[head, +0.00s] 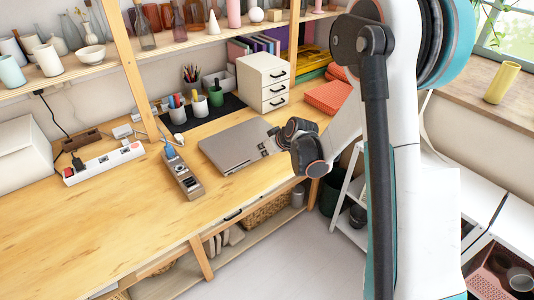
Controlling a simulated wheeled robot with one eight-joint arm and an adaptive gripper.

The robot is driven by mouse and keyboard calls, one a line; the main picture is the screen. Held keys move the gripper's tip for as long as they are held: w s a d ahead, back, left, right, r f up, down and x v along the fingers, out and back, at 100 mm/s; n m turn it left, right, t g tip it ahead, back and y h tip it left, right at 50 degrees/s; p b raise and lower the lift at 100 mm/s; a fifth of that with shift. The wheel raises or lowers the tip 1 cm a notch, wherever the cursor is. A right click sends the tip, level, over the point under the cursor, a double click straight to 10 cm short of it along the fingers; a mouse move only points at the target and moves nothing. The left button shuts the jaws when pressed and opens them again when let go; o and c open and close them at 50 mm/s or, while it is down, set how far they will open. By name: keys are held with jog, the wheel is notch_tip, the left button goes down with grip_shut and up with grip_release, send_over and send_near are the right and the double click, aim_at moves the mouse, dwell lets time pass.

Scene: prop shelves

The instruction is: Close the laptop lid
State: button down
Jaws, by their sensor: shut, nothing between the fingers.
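The grey laptop (235,146) lies on the wooden desk, just right of the picture's middle-left. It looks like one flat slab, with its lid down on the base; no raised screen shows. My gripper (272,142) is at the laptop's right end, over or against it. The gripper is shut and holds nothing. The gripper and wrist hide part of the laptop's right side, and I cannot tell whether the fingers touch it.
A brown-topped device (181,172) lies left of the laptop, and a white power strip (103,163) is farther left. Pen cups (177,113) and a white drawer unit (263,82) stand behind. The desk's front left (110,230) is clear.

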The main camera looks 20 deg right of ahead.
jog(key=s+d+f, duration=0.1)
jog(key=s, duration=0.1)
jog(key=s+d+f, duration=0.1)
jog(key=s, duration=0.2)
jog(key=s+d+f+p, duration=0.1)
jog(key=s, duration=0.2)
jog(key=shift+s+d+f, duration=0.2)
jog(key=shift+s+d, duration=0.05)
